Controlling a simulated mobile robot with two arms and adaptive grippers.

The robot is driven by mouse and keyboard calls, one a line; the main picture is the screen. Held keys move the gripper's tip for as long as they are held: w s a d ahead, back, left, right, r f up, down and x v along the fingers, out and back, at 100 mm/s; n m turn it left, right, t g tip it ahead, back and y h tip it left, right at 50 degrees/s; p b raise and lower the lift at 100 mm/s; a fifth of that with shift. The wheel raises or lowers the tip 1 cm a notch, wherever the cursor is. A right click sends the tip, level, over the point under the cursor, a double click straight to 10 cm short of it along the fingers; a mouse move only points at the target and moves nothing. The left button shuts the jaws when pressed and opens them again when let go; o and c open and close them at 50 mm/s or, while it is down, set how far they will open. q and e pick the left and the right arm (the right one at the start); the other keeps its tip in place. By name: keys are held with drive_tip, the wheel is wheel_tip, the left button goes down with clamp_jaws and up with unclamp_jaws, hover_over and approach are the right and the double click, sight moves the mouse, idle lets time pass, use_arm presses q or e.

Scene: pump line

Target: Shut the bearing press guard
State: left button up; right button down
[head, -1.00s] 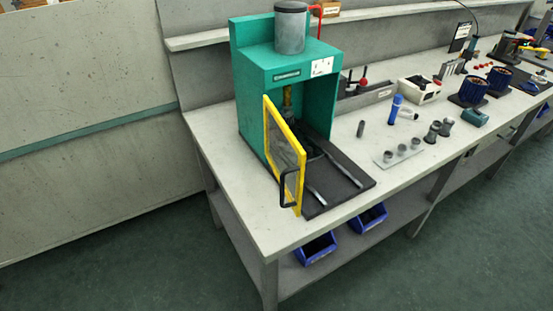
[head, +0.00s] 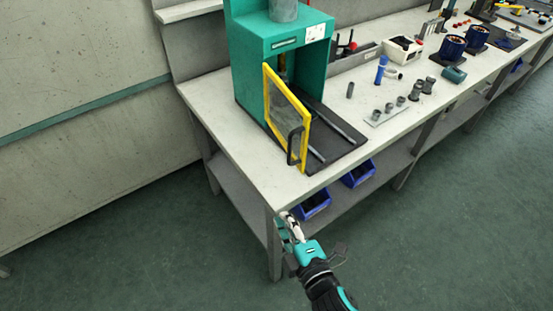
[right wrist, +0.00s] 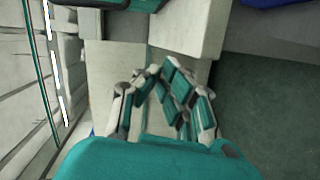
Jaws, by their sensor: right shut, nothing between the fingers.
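The bearing press (head: 275,45) is a green frame at the left end of the bench. Its guard (head: 287,110) is a yellow-framed clear door, hinged at the left and standing open toward the bench's front. A black handle (head: 296,145) is on the guard's free edge. My right gripper (head: 287,220) is in front of the bench's front left corner, below and apart from the handle. In the right wrist view its fingers (right wrist: 162,78) are closed together with nothing between them. My left gripper is not in view.
The bench (head: 225,105) has a bare strip left of the press. Blue bins (head: 313,205) sit on the lower shelf near my right gripper. A plate with grey rings (head: 388,112), a blue bottle (head: 381,69) and other parts stand right of the press. The floor in front is clear.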

wheel_tip(320, 180, up, 10)
drive_tip(key=s+a+n+t, duration=0.1)
drive_tip(key=n+t, duration=0.1)
drive_tip(key=w+p, duration=0.4)
drive_tip(key=w, duration=0.7)
drive_tip(key=shift+a+f+y, duration=0.2)
drive_tip(key=shift+y, duration=0.2)
drive_tip(key=shift+w, duration=0.1)
